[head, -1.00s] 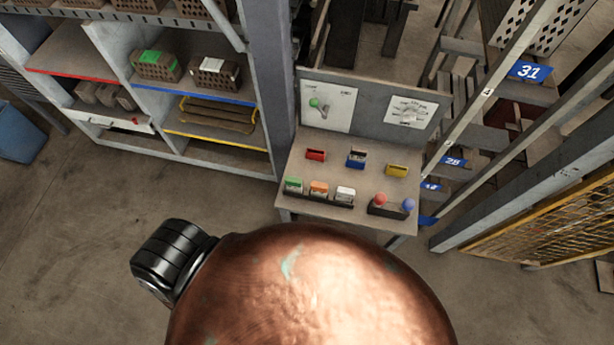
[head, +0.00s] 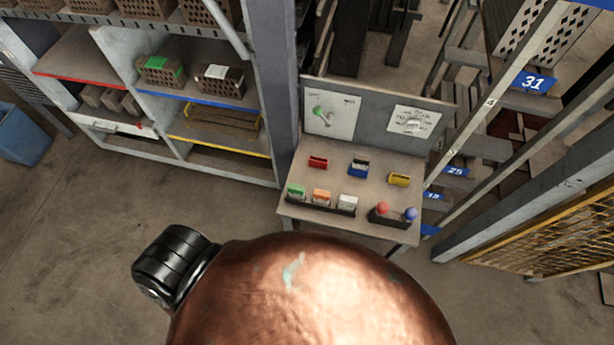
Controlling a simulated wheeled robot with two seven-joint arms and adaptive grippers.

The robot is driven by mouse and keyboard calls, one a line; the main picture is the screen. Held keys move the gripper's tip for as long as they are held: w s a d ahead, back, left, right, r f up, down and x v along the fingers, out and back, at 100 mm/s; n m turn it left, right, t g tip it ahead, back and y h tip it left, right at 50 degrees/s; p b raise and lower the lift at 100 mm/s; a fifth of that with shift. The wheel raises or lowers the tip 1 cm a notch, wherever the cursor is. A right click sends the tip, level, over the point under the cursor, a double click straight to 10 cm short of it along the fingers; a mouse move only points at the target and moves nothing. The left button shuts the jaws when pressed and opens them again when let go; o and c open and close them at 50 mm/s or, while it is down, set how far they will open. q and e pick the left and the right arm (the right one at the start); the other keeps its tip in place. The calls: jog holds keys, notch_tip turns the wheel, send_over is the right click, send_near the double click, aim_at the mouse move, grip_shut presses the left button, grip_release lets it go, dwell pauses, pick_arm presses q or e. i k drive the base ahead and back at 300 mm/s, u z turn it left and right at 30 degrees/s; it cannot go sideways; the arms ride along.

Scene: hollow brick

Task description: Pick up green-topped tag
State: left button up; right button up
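The green-topped tag (head: 296,192) stands at the left end of a dark holder on the front left of a small grey table (head: 365,173). An orange-topped tag (head: 321,197) and a white-topped tag (head: 347,201) stand to its right in the same holder. Neither of my grippers is in view. A copper-coloured rounded body part of mine fills the bottom middle of the head view, in front of the table.
Red (head: 318,162), blue (head: 358,168) and yellow (head: 399,179) holders sit behind the tags. Red (head: 383,208) and blue (head: 411,214) balls stand at the front right. Shelving (head: 190,105) is left, a yellow mesh barrier (head: 540,233) right.

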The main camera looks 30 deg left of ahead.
aim_at(297, 192)
jog(key=z, duration=2.1)
jog(key=k, duration=1.05)
jog(key=u, duration=1)
